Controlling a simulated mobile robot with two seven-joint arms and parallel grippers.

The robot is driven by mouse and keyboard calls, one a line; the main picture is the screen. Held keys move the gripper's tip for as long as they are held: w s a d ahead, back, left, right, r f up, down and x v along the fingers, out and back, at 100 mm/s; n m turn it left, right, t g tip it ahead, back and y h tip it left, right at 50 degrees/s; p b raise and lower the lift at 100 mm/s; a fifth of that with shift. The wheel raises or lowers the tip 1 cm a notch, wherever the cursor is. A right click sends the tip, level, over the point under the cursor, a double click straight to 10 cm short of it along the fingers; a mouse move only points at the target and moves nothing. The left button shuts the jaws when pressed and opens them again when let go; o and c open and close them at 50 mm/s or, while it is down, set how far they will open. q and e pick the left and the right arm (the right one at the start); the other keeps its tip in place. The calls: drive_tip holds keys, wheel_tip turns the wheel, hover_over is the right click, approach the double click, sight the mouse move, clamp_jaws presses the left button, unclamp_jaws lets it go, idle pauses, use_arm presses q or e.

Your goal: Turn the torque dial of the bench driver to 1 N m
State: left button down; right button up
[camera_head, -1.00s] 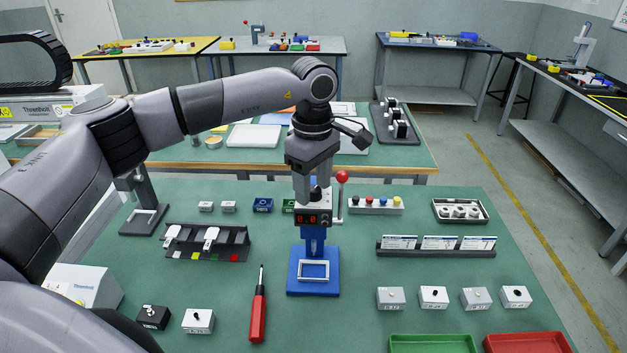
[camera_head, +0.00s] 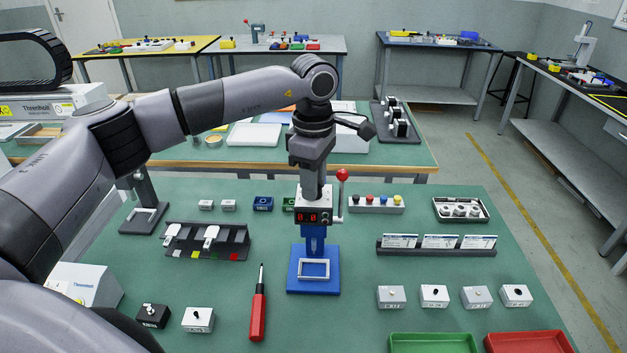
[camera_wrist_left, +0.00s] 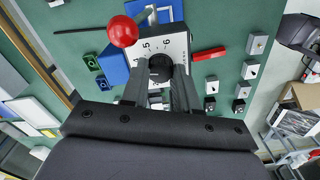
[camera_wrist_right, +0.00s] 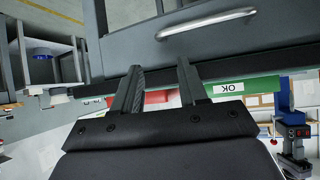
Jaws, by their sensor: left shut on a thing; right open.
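The bench driver (camera_head: 314,216) stands upright on its blue base (camera_head: 300,288) near the middle of the green bench. It has a red-ball lever on its right side and red digits on its front, too small to read. In the left wrist view its white top carries the black torque dial (camera_wrist_left: 160,66), with 4, 5 and 6 showing on the scale; the dial's setting is unclear. My left gripper (camera_head: 313,186) points straight down and is shut on the dial, its fingers hiding part of the scale. My right gripper (camera_wrist_right: 158,76) is open and empty, away from the driver.
A red screwdriver (camera_head: 258,310) lies left of the driver's base. A card rack (camera_head: 436,253), small switch boxes and green (camera_head: 432,343) and red trays (camera_head: 530,343) are to the right. A grey drawer with a handle (camera_wrist_right: 206,23) is near my right gripper.

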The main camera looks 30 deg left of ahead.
use_arm(q)
drive_tip(key=n, duration=0.6)
drive_tip(key=shift+n, duration=0.3)
drive_tip(key=n, duration=0.6)
drive_tip(key=shift+d, duration=0.1)
drive_tip(key=n, duration=0.6)
drive_tip(key=shift+n, duration=0.4)
drive_tip(key=n, duration=0.5)
drive_tip(key=shift+r, duration=0.1)
drive_tip(key=shift+n, duration=0.3)
drive_tip(key=c, duration=0.9)
unclamp_jaws()
drive_tip(key=shift+o, duration=0.2)
drive_tip(key=shift+r+b, duration=0.4)
drive_tip(key=shift+r, duration=3.15)
